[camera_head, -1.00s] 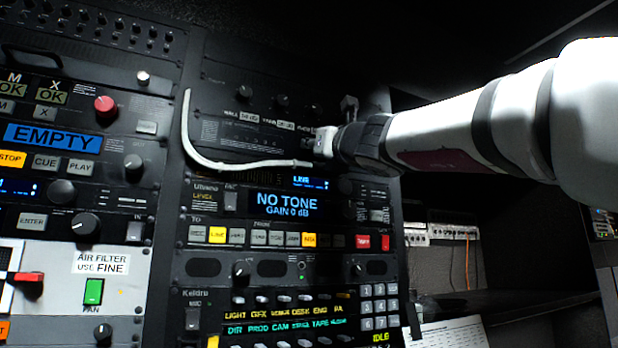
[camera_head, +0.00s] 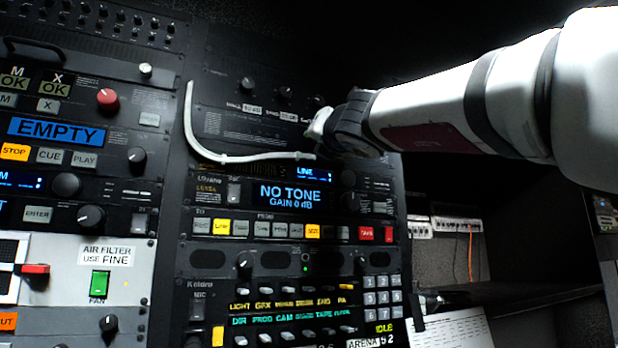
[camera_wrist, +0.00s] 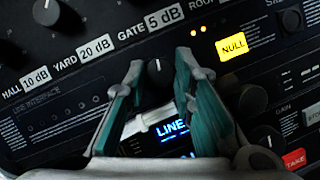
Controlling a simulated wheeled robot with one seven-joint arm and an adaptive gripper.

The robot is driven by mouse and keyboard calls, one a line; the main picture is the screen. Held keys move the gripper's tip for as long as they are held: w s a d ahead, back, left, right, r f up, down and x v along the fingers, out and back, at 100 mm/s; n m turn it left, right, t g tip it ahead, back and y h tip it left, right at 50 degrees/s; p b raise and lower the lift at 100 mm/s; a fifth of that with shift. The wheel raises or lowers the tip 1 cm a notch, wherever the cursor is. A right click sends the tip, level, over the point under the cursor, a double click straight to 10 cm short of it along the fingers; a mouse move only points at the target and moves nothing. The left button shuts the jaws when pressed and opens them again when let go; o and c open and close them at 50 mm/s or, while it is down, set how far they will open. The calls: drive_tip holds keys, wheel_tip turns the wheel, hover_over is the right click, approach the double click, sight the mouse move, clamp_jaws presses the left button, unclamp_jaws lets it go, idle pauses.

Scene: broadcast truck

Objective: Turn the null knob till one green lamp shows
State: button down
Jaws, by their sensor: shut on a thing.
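A dark round knob with a white pointer line (camera_wrist: 156,68) sits between my fingertips in the wrist view, its pointer roughly upright. My gripper (camera_wrist: 161,64) is shut on it, with a teal-lined finger on either side. A yellow lit NULL plate (camera_wrist: 233,47) is right of the knob. In the head view my gripper (camera_head: 318,124) is at the upper right of the rack, and my arm hides the knob.
A white cable (camera_head: 225,157) curves across the rack below the knob row and passes under my fingers. The NO TONE display (camera_head: 290,196) and a button row are below. A separate small green light (camera_head: 305,268) glows lower. Other knobs (camera_wrist: 251,99) crowd my right finger.

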drive_tip(key=shift+a+r+m+g+h+p, duration=0.1)
drive_tip(key=shift+m+g+h+p, duration=0.45)
drive_tip(key=shift+m, duration=1.45)
drive_tip(key=shift+r+m+g+h+p, duration=0.15)
drive_tip(key=shift+m+h+p, duration=0.7)
drive_tip(key=shift+m, duration=1.15)
drive_tip(key=shift+f+h, duration=0.15)
drive_tip(key=shift+h, duration=0.25)
drive_tip(key=c, duration=1.4)
unclamp_jaws()
drive_tip(key=shift+o, duration=0.2)
drive_tip(key=s+f, duration=0.2)
drive_tip(key=s, duration=1)
drive_tip(key=shift+d, duration=0.3)
